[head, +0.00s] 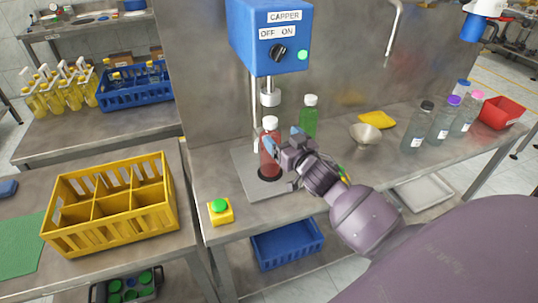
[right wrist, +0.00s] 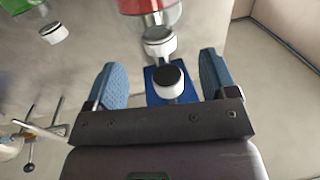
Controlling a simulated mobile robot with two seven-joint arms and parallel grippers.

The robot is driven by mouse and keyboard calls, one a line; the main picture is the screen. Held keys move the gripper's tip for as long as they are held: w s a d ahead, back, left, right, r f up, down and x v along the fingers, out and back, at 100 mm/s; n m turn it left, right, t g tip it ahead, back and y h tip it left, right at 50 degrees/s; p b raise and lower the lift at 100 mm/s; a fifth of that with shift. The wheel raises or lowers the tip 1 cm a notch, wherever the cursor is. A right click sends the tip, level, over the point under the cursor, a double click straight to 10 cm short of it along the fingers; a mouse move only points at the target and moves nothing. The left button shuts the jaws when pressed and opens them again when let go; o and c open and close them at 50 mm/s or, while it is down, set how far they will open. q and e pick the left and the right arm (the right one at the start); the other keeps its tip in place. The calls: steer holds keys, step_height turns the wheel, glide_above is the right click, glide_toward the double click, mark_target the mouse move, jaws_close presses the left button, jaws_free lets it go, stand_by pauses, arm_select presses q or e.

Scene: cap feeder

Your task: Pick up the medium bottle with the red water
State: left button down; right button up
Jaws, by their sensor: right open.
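The bottle with red water (head: 269,158) stands upright with a white cap on the metal plate under the capper (head: 272,35). In the right wrist view its red body (right wrist: 150,8) is at the top, upside down, with its white cap (right wrist: 159,41) below. My right gripper (head: 283,141) is open at the bottle's right side. One blue finger overlaps the bottle in the head view. In the right wrist view the bottle lies in line with the gap between the fingers (right wrist: 162,78); I cannot tell whether they touch it. My left gripper is not in view.
A green bottle (head: 308,123) stands close behind my right gripper. A yellow button box (head: 220,211) is at the front edge. A metal bowl (head: 366,134) and several clear bottles (head: 417,128) are to the right. An empty yellow crate (head: 112,205) is on the left table.

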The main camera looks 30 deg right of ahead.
mark_target(273, 128)
steer(key=shift+w+d, duration=0.2)
steer(key=shift+w, duration=1.6)
steer(key=shift+w+d, duration=0.2)
steer(key=shift+w, duration=1.6)
steer(key=shift+s+f, duration=0.1)
jaws_close()
